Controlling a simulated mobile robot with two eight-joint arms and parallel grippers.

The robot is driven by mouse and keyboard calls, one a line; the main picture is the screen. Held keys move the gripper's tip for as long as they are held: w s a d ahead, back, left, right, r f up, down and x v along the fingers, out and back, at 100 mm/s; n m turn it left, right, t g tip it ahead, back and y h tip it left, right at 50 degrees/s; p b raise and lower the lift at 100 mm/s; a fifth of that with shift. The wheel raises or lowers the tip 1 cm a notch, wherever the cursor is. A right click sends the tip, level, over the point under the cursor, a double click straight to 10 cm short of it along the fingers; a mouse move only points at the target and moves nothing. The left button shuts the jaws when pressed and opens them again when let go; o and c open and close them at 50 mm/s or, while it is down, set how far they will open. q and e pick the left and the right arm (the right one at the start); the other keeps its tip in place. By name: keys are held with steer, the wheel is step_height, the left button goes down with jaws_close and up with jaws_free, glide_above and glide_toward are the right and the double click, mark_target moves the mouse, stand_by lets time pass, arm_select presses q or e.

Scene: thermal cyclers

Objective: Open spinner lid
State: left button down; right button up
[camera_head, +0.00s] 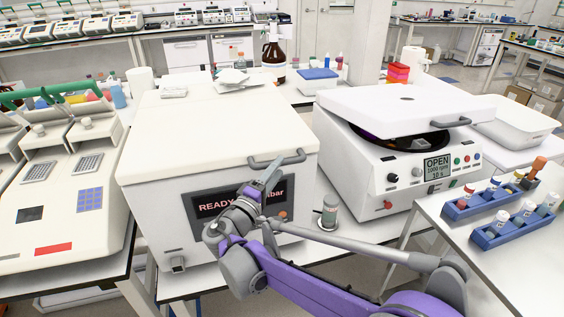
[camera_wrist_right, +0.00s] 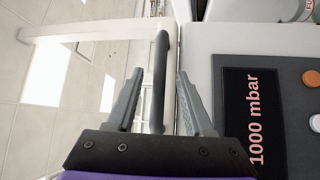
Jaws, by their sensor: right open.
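The spinner (camera_head: 380,170) stands right of centre in the head view, a white machine whose screen reads OPEN, 1000 rpm, 10 s. Its white lid (camera_head: 400,103) is partly raised, with a dark gap showing its interior and a dark handle (camera_head: 447,124) on the front edge. My right gripper (camera_head: 271,174) is at the white box machine to the left, whose screen reads READY and mbar. In the right wrist view my open fingers (camera_wrist_right: 159,74) stand on either side of that machine's dark bar handle (camera_wrist_right: 160,105). My left gripper is not in view.
The white box machine (camera_head: 215,130) has its lid down. Blue racks (camera_head: 500,205) with tubes and bottles sit on the right table. A white tray (camera_head: 520,128) lies right of the spinner.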

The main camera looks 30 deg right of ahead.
steer(key=shift+x, duration=1.9)
jaws_close()
